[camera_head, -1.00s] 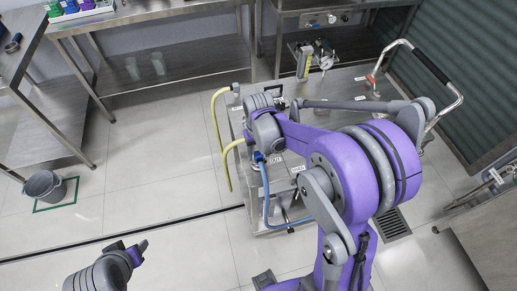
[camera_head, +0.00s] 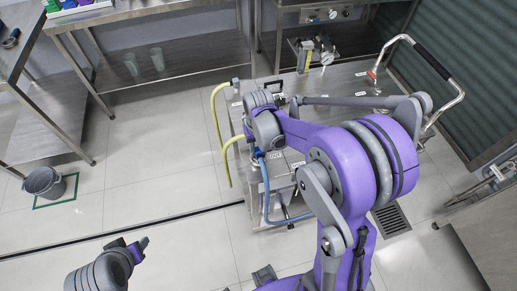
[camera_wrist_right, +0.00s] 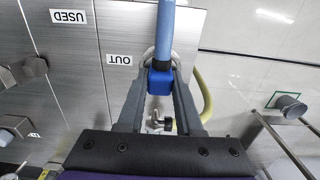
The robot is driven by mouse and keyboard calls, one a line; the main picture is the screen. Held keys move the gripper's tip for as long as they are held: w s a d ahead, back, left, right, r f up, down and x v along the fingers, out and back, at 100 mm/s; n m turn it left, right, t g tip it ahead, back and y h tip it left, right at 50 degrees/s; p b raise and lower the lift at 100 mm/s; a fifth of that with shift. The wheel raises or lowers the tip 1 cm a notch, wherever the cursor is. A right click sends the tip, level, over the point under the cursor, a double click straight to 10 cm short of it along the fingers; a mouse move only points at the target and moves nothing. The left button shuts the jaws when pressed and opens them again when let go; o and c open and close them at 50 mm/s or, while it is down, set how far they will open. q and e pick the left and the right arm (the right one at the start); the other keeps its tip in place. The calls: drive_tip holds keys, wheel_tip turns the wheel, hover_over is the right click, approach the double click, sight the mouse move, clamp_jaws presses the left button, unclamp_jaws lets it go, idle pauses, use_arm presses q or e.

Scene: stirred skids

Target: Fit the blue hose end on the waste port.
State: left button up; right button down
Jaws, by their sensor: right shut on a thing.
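My right gripper (camera_wrist_right: 158,90) is shut on the blue hose end (camera_wrist_right: 159,82), a blue block at the end of a light-blue hose (camera_wrist_right: 165,35), between the two grey fingers. In the head view the blue hose (camera_head: 266,190) hangs in a loop by the near-left side of the steel skid (camera_head: 290,210). A metal fitting with a black knob (camera_wrist_right: 168,122) shows between the fingers beyond the hose end; I cannot tell whether they touch or whether this is the waste port. My left gripper (camera_head: 140,245) is over the floor at lower left, its opening unclear.
Labels OUT (camera_wrist_right: 119,60) and USED (camera_wrist_right: 69,17) are on the skid. A yellow hose (camera_head: 217,120) hangs at its left side. A grey bucket (camera_head: 45,184) stands on the floor at left, and steel benches (camera_head: 150,45) line the back. The floor between is clear.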

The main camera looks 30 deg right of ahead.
sight(258, 149)
drive_tip(key=shift+r, duration=0.15)
use_arm(q)
drive_tip(key=shift+w+r, duration=0.15)
drive_tip(key=shift+r, duration=0.15)
use_arm(e)
drive_tip(key=shift+r, duration=0.45)
drive_tip(key=shift+r+p, duration=0.55)
drive_tip(key=shift+r, duration=0.25)
drive_tip(key=shift+r+p, duration=1)
drive_tip(key=shift+r, duration=1.3)
use_arm(q)
drive_tip(key=r, duration=0.1)
drive_tip(key=w+r, duration=0.2)
drive_tip(key=r, duration=0.1)
use_arm(e)
drive_tip(key=shift+f, duration=0.15)
